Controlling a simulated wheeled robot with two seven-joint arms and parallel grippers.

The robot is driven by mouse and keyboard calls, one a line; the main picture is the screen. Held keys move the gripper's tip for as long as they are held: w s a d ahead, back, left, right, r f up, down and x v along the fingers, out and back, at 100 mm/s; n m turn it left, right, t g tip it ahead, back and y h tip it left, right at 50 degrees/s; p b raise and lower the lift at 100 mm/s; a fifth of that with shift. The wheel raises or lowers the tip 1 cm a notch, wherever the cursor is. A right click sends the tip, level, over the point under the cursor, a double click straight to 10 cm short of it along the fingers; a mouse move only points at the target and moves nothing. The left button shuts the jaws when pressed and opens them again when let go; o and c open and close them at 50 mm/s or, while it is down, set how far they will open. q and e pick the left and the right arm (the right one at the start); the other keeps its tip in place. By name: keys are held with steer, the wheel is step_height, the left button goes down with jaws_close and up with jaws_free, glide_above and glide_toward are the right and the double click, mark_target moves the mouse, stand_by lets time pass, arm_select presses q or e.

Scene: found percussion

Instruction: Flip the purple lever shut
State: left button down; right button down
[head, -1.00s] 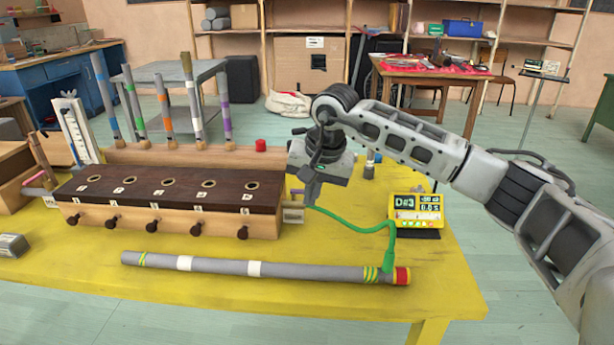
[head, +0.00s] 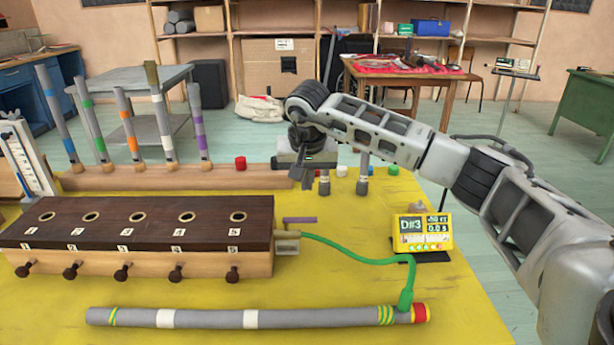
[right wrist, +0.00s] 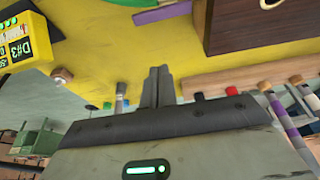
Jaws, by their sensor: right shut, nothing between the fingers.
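The purple lever (head: 300,220) is a flat bar at the right end of the dark-topped wooden box (head: 140,222). It lies about level and points right, just above a small pale block (head: 287,243) from which a green hose runs. The lever also shows at the top of the right wrist view (right wrist: 160,13). My right gripper (head: 307,183) is shut and empty, behind the lever and apart from it. Its closed fingers also show in the right wrist view (right wrist: 157,72). My left gripper is not in view.
A grey tube (head: 210,318) with a red end lies along the front, joined to the green hose (head: 365,257). A yellow tuner display (head: 422,232) stands at right. A wooden rack (head: 190,180) with several banded tubes stands behind the box. Yellow table top is bare right of the lever.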

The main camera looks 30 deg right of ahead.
step_height(320, 180, down, 6)
steer(key=s+a+p, duration=0.1)
steer(key=shift+s+r, duration=0.15)
steer(key=shift+s, duration=0.2)
stand_by(0.5)
